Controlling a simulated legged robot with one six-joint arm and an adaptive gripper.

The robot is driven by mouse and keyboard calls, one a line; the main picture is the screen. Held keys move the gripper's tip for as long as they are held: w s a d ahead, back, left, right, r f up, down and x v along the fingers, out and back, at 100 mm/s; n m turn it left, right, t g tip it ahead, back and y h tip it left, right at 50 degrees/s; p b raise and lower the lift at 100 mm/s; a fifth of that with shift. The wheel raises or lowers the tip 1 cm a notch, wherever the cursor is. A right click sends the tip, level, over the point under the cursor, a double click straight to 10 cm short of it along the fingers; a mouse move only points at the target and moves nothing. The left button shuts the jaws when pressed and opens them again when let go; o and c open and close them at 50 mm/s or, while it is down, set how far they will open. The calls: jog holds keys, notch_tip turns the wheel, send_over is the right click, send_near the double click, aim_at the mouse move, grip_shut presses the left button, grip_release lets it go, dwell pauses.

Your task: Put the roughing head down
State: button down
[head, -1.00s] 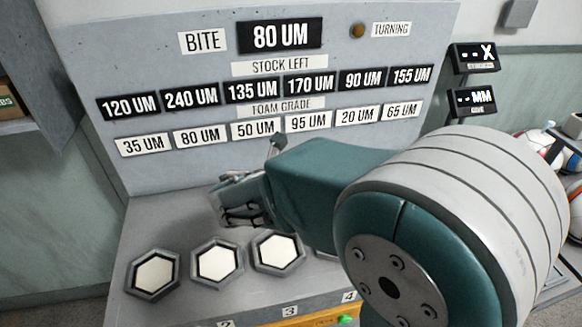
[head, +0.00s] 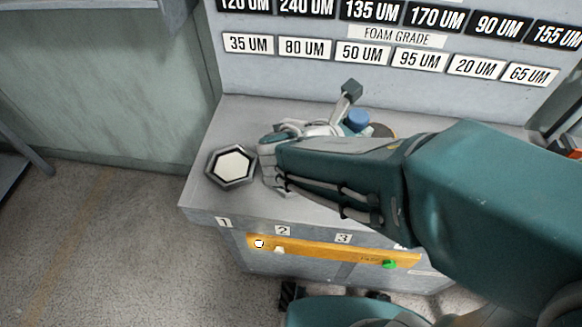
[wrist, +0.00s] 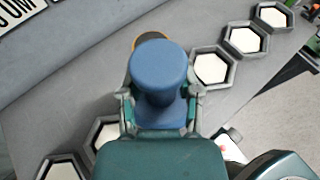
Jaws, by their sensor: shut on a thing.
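The roughing head shows in the wrist view as a blue knob (wrist: 160,68) with an orange and dark edge behind it. My gripper (wrist: 160,95) is shut on the knob, with one finger on each side. In the head view a bit of the blue knob (head: 357,120) and a dark disc edge show behind my gripper (head: 340,118), over the grey bench. My gripper and arm hide most of it. I cannot tell whether the head touches the bench.
A white hexagonal pad (head: 232,167) sits at the bench's left end. More pads (wrist: 211,68) run in a row in the wrist view. The label panel (head: 400,80) stands behind the bench. A yellow strip with a green button (head: 389,264) is on the front. Bare bench lies at the back left.

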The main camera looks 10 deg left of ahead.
jog(key=s+a+n+t+y, duration=0.2)
jog(key=s+a, duration=0.4)
jog(key=s, duration=0.2)
jog(key=shift+n+y, duration=0.4)
jog(key=shift+w+a+f, duration=1.15)
jog(key=shift+w+f, duration=0.6)
jog(key=shift+f, duration=0.45)
jog(key=shift+w+a+f, duration=1.1)
jog(key=shift+w+f, duration=0.7)
jog(key=shift+f, duration=0.35)
jog(key=shift+w+a+f, duration=1.15)
jog(key=shift+w+f, duration=0.6)
jog(key=shift+f, duration=0.45)
jog(key=shift+c, duration=1.5)
grip_release()
jog(key=shift+f, duration=0.1)
